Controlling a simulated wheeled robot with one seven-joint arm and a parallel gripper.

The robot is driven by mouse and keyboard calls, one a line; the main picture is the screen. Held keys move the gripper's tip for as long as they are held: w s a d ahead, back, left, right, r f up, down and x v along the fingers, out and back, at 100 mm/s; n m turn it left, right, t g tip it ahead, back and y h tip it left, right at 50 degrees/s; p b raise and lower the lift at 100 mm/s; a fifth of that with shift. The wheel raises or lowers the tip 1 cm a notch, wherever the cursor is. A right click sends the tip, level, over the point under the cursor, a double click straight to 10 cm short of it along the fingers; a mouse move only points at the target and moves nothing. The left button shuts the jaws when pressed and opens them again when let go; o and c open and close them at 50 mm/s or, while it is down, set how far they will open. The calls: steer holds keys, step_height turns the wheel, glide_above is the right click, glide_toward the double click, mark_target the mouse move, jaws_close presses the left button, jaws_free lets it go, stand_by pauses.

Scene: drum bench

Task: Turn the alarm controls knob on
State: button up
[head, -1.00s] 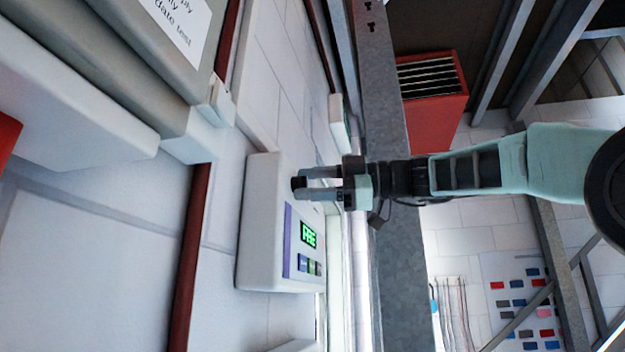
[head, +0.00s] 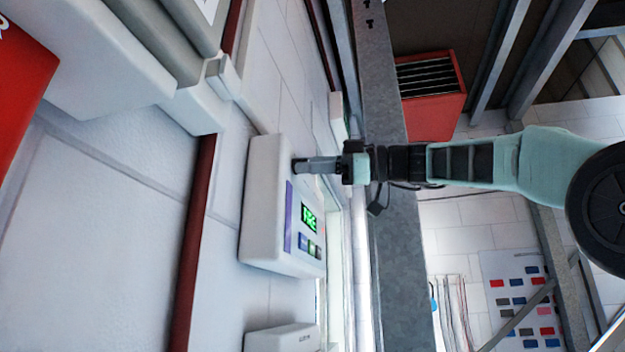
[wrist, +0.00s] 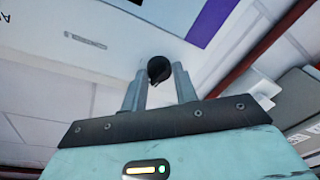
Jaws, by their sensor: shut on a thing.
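The alarm control box (head: 262,225) is a white wall unit with a purple strip, a green lit display and several small buttons; the head view shows it turned sideways. Its black knob (head: 297,166) stands out near the top of the face in that view. My gripper (head: 308,165) is at the knob, with its grey fingers reaching to it from the right. In the wrist view, the black knob (wrist: 159,69) sits between the two fingertips of my gripper (wrist: 159,76), which is shut on it. The fingers hide the knob's sides, and I cannot read its setting.
A second white box (head: 283,338) is on the wall at the bottom. A dark red pipe (head: 195,235) runs along the wall to the left. Large grey-white casings (head: 150,60) are at upper left. A grey metal beam (head: 395,250) passes behind my arm.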

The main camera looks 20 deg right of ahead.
steer(key=shift+f+m+t+b, duration=0.1)
steer(key=shift+m+t+b, duration=0.55)
steer(key=shift+m+b, duration=2.2)
steer(key=shift+f+m+t+b, duration=0.1)
steer(key=shift+m+t+b, duration=0.45)
steer(key=shift+m, duration=4.7)
steer(key=o, duration=0.9)
steer(key=shift+o, duration=0.2)
steer(key=shift+s, duration=0.1)
steer(key=b+v, duration=0.6)
steer(key=v, duration=1.1)
steer(key=shift+s, duration=0.2)
